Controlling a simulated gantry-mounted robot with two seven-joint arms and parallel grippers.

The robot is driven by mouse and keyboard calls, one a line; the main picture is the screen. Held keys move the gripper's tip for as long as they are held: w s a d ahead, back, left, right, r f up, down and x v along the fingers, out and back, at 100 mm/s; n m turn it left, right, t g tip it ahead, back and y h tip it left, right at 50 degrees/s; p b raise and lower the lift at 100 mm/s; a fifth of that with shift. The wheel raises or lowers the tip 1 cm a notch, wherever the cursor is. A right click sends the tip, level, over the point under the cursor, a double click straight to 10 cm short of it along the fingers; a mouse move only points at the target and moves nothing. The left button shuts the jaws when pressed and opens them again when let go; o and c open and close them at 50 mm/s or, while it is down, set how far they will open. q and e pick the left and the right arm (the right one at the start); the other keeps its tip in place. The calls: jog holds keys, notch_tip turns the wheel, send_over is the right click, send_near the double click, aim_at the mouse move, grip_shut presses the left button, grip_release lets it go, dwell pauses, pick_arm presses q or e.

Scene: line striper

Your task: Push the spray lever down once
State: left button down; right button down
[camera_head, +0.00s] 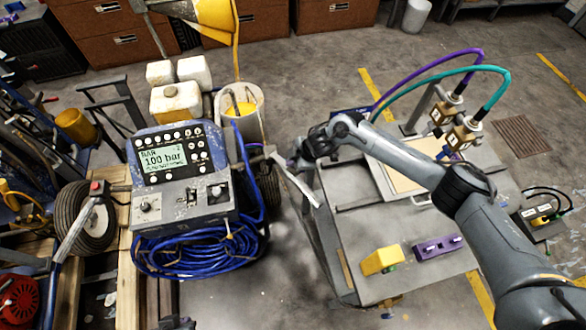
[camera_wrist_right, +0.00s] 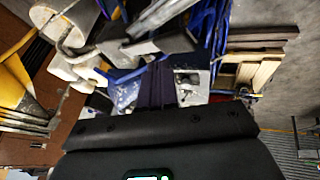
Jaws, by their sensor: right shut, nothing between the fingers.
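The line striper's console (camera_head: 175,165) has a screen reading 100 bar. A pale grey lever (camera_head: 297,182) sticks out at the console's right side and slants down to the right. I take it as the spray lever; a grey lever-like bar (camera_wrist_right: 160,47) shows in the right wrist view. My right gripper (camera_head: 294,163) is shut and empty, close beside this lever. Its fingers (camera_wrist_right: 162,84) point toward the bar in the wrist view; I cannot tell whether they touch. My left gripper is not in view.
A coiled blue hose (camera_head: 200,247) hangs below the console. Another handle (camera_head: 76,222) is at the console's left. A grey workbench (camera_head: 400,262) with a yellow block (camera_head: 382,261) and a purple block (camera_head: 437,248) stands at right, under my right arm.

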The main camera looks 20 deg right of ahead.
jog(key=shift+f, duration=0.15)
jog(key=shift+s+f, duration=0.15)
jog(key=shift+f, duration=0.15)
jog(key=shift+f, duration=0.1)
dwell(0.5)
jog(key=shift+s+d+f, duration=0.1)
jog(key=shift+s+f, duration=0.05)
jog(key=shift+f, duration=0.3)
dwell(0.3)
jog(key=shift+s+f, duration=0.1)
jog(key=shift+f, duration=0.2)
dwell(0.5)
jog(key=shift+r, duration=0.7)
jog(key=shift+w+r+p, duration=0.35)
jog(key=shift+r+p, duration=0.2)
jog(key=shift+p, duration=0.1)
